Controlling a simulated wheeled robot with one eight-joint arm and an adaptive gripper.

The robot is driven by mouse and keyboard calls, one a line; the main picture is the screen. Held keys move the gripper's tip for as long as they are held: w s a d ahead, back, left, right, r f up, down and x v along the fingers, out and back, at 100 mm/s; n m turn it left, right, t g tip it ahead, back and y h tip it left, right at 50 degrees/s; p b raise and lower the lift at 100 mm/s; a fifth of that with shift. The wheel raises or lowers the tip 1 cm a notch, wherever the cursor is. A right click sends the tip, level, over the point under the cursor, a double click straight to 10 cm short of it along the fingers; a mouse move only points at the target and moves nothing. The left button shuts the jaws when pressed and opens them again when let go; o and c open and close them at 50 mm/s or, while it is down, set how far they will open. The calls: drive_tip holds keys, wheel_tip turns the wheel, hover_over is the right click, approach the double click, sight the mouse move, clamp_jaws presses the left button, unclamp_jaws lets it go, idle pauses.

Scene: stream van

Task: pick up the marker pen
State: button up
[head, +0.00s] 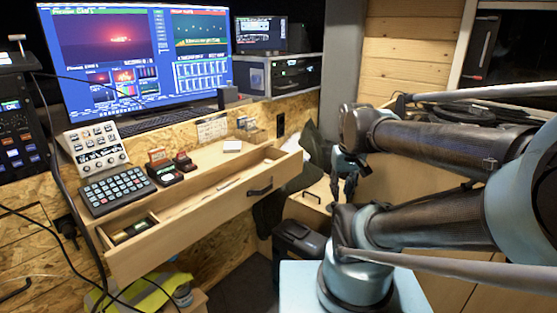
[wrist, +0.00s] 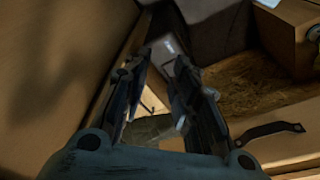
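I cannot make out the marker pen for certain in either view. The open drawer (head: 185,229) under the desk holds small items: a dark one (head: 130,231) in its left compartment and a small pale one (head: 230,187) farther right, too small to name. My gripper (head: 344,196) hangs fingers down to the right of the drawer, apart from it. In the wrist view my gripper (wrist: 163,66) has its two fingers spread with a gap and nothing clearly held between them.
The desk bears a keypad (head: 117,190), a white control panel (head: 94,146), small dark boxes (head: 165,172) and a large monitor (head: 135,55). A dark bin (head: 298,245) stands below on the floor. A yellow vest (head: 150,292) lies at lower left. A drawer handle (wrist: 270,130) shows in the wrist view.

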drive_tip(key=w+a+r+n, duration=0.2)
drive_tip(key=w+a+r, duration=0.25)
drive_tip(key=w, duration=0.35)
drive_tip(key=w+a+r+n+g, duration=0.1)
drive_tip(key=w+a+r+n, duration=0.3)
drive_tip(key=w, duration=0.4)
drive_tip(key=w+a+r+n, duration=0.1)
drive_tip(key=w+a+r, duration=0.3)
drive_tip(key=w+a, duration=0.25)
drive_tip(key=w+a+n+g, duration=0.1)
drive_tip(key=w+a+n, duration=0.2)
drive_tip(key=w+a, duration=0.45)
drive_tip(key=f, duration=1.1)
drive_tip(key=shift+w+d+f, duration=0.25)
drive_tip(key=shift+w+f, duration=0.05)
drive_tip(key=shift+f, duration=0.1)
drive_tip(key=shift+a+f, duration=0.2)
drive_tip(key=shift+f, duration=2.5)
drive_tip(key=shift+c, duration=0.3)
drive_tip(key=c, duration=0.4)
